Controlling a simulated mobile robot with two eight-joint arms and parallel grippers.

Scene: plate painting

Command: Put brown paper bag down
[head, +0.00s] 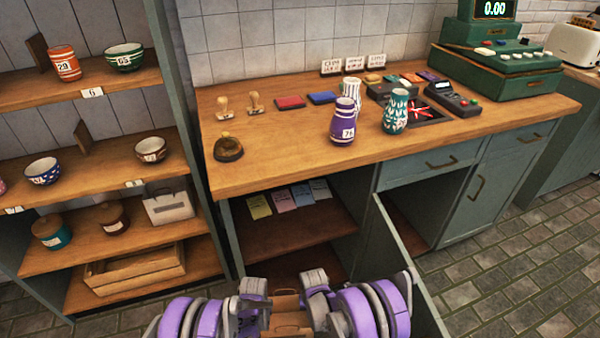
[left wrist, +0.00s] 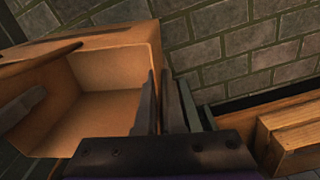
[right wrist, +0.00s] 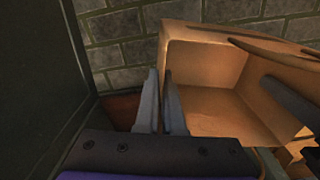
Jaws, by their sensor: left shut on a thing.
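The brown paper bag (head: 288,322) is at the bottom centre of the head view, between my two grippers, mostly cut off by the frame edge. My left gripper (head: 254,286) is shut on the bag's side. In the left wrist view the bag (left wrist: 108,100) opens at the left and looks empty inside, with a dark handle across it. My right gripper (head: 315,282) is at the bag's other side, its fingers close together. In the right wrist view the bag (right wrist: 205,98) lies right of the fingers; whether they pinch its wall is unclear.
The wooden counter (head: 275,150) holds a purple vase (head: 343,122), a teal vase (head: 395,112), stamps and a green register (head: 495,70). An open cabinet door (head: 400,265) stands right of the bag. Shelves with bowls and a wooden crate (head: 135,268) are at left.

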